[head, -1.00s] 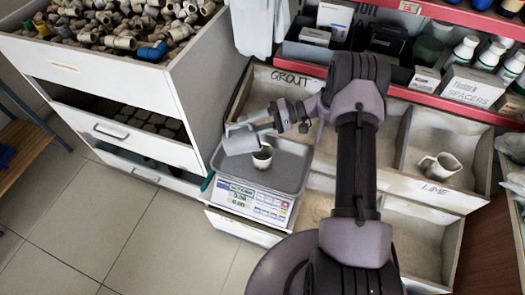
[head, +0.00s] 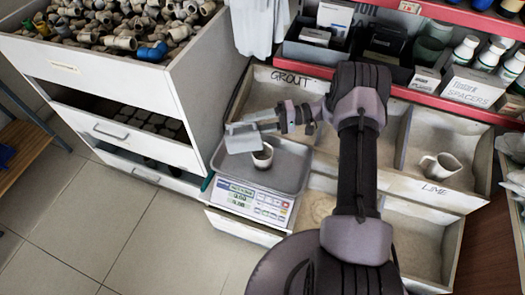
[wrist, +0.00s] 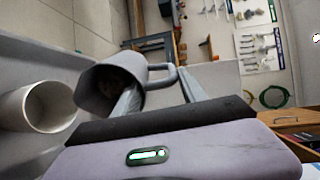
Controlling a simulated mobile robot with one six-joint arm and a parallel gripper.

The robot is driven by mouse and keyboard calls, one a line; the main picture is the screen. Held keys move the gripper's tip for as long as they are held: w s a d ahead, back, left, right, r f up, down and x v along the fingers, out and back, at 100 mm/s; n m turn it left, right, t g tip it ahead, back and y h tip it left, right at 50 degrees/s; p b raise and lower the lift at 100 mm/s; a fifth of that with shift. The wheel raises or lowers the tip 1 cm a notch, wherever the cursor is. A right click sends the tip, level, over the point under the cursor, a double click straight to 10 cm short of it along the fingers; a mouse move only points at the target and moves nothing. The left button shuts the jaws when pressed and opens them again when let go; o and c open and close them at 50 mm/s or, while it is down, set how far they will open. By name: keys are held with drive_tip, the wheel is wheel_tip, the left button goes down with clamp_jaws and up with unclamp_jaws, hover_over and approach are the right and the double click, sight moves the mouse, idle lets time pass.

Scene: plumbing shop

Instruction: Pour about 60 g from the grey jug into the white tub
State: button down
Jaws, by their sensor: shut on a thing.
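The grey jug (head: 243,139) is held tilted well over above the scale, its mouth toward the white tub. My gripper (head: 268,126) is shut on the jug's handle side. In the wrist view the jug (wrist: 105,88) shows a dark inside, and the handle is between my gripper's fingers (wrist: 160,92). The white tub (head: 262,155) stands upright on the scale's grey pan, just below and right of the jug. In the wrist view the tub (wrist: 42,108) is left of the jug, apart from it. No falling stream is clear, and the tub's fill level is hard to tell.
The scale (head: 250,200) has a lit display, too small to read surely. Powder bins labelled GROUT and LIME (head: 445,207) lie behind and right. A second pale jug (head: 440,167) stands in the LIME bin. A drawer cabinet of fittings (head: 110,75) rises close on the left.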

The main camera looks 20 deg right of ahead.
drive_tip(key=shift+s+d+r+y, duration=0.1)
drive_tip(key=shift+s+d+y, duration=0.05)
drive_tip(key=shift+d+y, duration=0.9)
idle(1.4)
drive_tip(key=shift+a+h, duration=0.3)
drive_tip(key=shift+h, duration=0.05)
drive_tip(key=shift+d, duration=0.25)
idle(0.7)
